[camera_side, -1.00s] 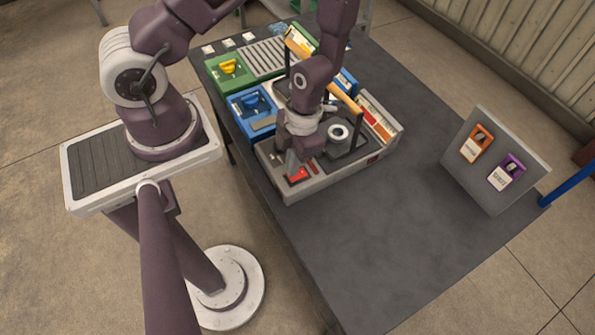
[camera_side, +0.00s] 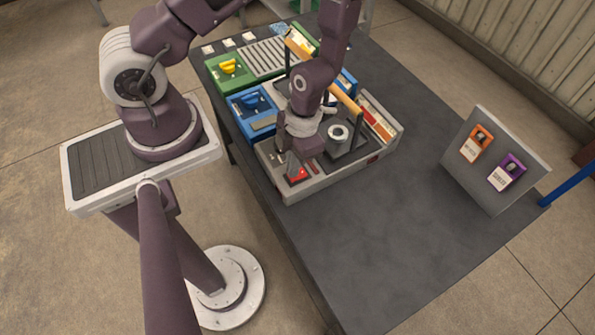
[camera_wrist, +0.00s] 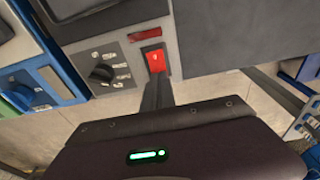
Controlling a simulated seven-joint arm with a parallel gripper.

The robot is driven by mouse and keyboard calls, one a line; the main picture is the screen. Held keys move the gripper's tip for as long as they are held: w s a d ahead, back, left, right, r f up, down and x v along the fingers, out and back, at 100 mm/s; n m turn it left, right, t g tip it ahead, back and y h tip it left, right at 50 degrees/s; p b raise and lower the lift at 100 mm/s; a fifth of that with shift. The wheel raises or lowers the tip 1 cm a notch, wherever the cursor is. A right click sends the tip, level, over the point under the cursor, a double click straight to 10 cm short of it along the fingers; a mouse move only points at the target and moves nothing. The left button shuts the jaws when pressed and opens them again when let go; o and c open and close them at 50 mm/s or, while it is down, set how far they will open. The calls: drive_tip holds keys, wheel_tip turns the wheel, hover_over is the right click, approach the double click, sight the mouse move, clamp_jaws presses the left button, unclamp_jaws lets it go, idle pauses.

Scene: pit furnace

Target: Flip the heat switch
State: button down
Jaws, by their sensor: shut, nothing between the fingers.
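The red rocker switch (camera_side: 297,174) is on the front left part of the grey furnace panel, and it shows clearly in the wrist view (camera_wrist: 156,62). I take it to be the heat switch, but its label is not readable. My gripper (camera_side: 289,166) is over this switch, fingers pointing down. In the wrist view my gripper's fingers (camera_wrist: 157,82) are together, with their tips at the lower edge of the red switch. Whether they touch it I cannot tell. The fingers hold nothing.
Blue (camera_side: 252,110) and green (camera_side: 230,68) modules stand behind the panel. A tilted board (camera_side: 455,180) with orange and purple switches stands at right. The dark table (camera_side: 400,240) is clear in front.

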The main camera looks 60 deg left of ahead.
drive_tip(key=shift+f, duration=0.6)
drive_tip(key=shift+r, duration=3.55)
